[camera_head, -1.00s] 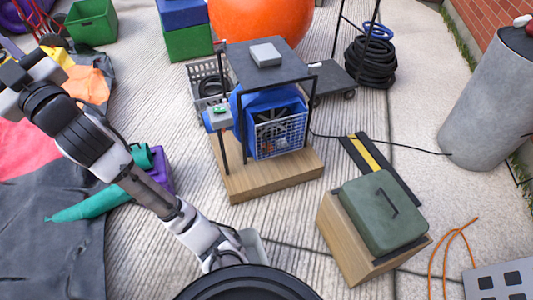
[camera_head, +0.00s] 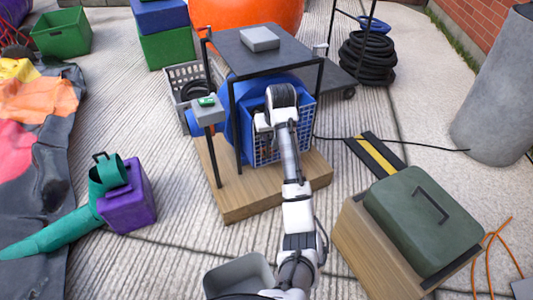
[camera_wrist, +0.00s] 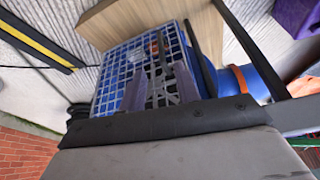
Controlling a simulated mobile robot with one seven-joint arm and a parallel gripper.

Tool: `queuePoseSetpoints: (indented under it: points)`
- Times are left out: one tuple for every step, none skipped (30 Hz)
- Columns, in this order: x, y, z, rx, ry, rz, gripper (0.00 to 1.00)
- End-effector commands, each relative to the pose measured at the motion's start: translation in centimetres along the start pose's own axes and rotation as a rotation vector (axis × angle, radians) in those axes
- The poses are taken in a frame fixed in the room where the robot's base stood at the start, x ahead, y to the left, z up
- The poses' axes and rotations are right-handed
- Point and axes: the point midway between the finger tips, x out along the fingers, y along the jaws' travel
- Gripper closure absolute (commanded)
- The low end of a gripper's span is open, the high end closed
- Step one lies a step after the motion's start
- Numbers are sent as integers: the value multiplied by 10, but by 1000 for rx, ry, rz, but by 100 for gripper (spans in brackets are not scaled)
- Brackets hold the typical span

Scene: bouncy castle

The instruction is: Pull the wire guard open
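The wire guard (camera_head: 304,118) is a pale blue-white grid on the front of the blue blower (camera_head: 234,122), under a dark table-like frame. The guard looks closed against the blower. In the wrist view the guard (camera_wrist: 112,75) fills the middle, turned over, with fan parts behind its bars. My gripper (camera_wrist: 160,88) is in front of the guard, its two dark fingers apart with a gap between them. I cannot tell whether the fingertips touch the bars. In the head view my wrist hides the fingertips and part of the guard.
The blower stands on a wooden base (camera_head: 240,200). A grey switch box (camera_head: 207,108) on a post stands to its left. A green case (camera_head: 422,220) on a wooden block is at right front. A purple box (camera_head: 128,200) with a teal tube lies left. A cable runs right.

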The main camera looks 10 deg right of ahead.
Motion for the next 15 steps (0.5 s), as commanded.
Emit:
queuePoseSetpoints:
  points:
    - [7, 0, 1, 0, -2, 0, 68]
    - [11, 0, 1, 0, -2, 0, 68]
    - [18, 0, 1, 0, -2, 0, 68]
    - [24, 0, 1, 0, -2, 0, 68]
    - [30, 0, 1, 0, -2, 0, 68]
    - [39, 0, 2, 0, -3, 0, 68]
    - [46, 0, 1, 0, -1, 0, 68]
    - [53, 0, 2, 0, -2, 0, 68]
    - [62, 0, 1, -1, -1, 0, 68]
    - [69, -1, 2, -1, -2, 0, 68]
    - [75, -1, 1, -1, 0, 1, 68]
    - [83, 0, 2, 0, -1, 1, 68]
    - [89, -1, 1, -1, 0, 1, 68]
    - [95, -1, 1, -1, 0, 1, 68]
    - [102, -1, 0, -2, 1, 1, 68]
